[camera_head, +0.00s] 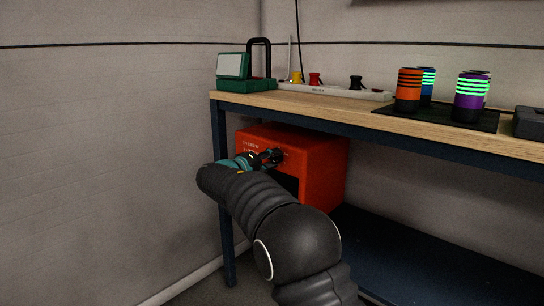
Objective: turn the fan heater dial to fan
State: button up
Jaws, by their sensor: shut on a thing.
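The fan heater (325,165) is a red-orange box under the wooden workbench, at the middle of the head view. Small pale markings show on the upper left of its front face. My gripper (278,156) is at the upper part of that front face, with its dark fingers against it. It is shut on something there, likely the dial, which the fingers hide. The dial's setting cannot be read. My arm covers much of the heater's lower front.
The workbench (300,97) stands over the heater, with a dark leg (222,190) to the left. On top are a green device (245,84), a power strip (335,92) with plugs and several striped cylinders on a dark mat (440,119). A dark lower shelf (400,255) lies to the right.

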jog(key=n+p, duration=0.3)
jog(key=n, duration=0.1)
jog(key=shift+r+h, duration=0.2)
jog(key=shift+h, duration=0.1)
jog(key=shift+f+n+p, duration=0.1)
jog(key=shift+n+p, duration=0.85)
jog(key=shift+n, duration=0.65)
jog(key=o, duration=1.1)
jog(key=shift+f, duration=0.1)
jog(key=shift+o, duration=0.2)
jog(key=v, duration=1.2)
jog(key=shift+w+a, duration=0.15)
